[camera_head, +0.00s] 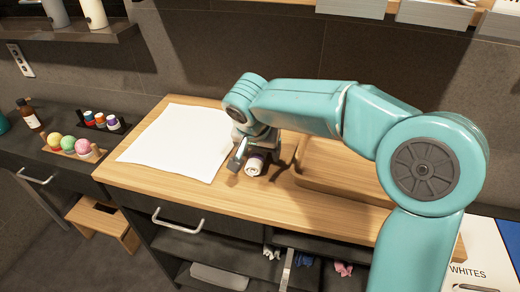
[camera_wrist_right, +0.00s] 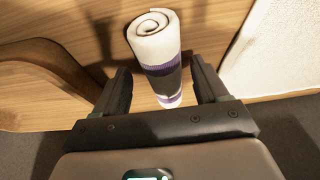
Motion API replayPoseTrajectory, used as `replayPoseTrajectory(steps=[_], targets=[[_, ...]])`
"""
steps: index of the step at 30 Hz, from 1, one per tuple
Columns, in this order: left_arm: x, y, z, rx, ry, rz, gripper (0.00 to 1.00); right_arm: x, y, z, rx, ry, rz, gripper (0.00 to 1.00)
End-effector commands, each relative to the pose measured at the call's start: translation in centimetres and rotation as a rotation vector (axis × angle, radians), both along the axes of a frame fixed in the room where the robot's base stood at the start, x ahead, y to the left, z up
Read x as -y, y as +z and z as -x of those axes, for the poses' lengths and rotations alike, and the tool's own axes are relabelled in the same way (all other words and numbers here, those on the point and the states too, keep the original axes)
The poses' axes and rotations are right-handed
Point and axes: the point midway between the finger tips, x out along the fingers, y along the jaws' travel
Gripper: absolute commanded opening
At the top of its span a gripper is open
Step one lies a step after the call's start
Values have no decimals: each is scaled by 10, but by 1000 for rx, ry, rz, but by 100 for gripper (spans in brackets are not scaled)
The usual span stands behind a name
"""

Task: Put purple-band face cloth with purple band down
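The purple-band face cloth (camera_head: 254,166) is a white roll on the wooden counter (camera_head: 190,195), between the white mat and the wooden tray. In the right wrist view the roll (camera_wrist_right: 155,38) shows its spiral end, with purple bands and a dark grey stretch lower down. My right gripper (camera_wrist_right: 160,68) has one finger on each side of the roll. A gap shows on both sides, so it looks open around the cloth. In the head view the right gripper (camera_head: 246,155) is low over the counter, partly hiding the roll. My left gripper is not in view.
A flat white mat (camera_head: 175,142) covers the counter's left part. A wooden tray (camera_head: 345,170) lies right of the roll, partly behind my arm. On the darker left surface stand a dark rack of banded rolls (camera_head: 102,125) and coloured balls (camera_head: 68,146). A "WHITES" bin (camera_head: 475,255) is at lower right.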

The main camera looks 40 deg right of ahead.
Motion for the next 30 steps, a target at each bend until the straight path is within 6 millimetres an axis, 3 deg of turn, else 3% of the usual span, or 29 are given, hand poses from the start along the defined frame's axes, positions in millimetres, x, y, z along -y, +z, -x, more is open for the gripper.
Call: replayPoseTrajectory(steps=[7, 15, 21, 30], targets=[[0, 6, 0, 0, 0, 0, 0, -3, 15, 2, 4, 1, 0, 73], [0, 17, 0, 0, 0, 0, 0, -22, 73, 17, 5, 3, 0, 73], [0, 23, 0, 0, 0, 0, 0, -32, 104, 27, 2, 2, 0, 73], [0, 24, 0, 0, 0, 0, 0, -35, 114, 30, 0, 0, 0, 73]])
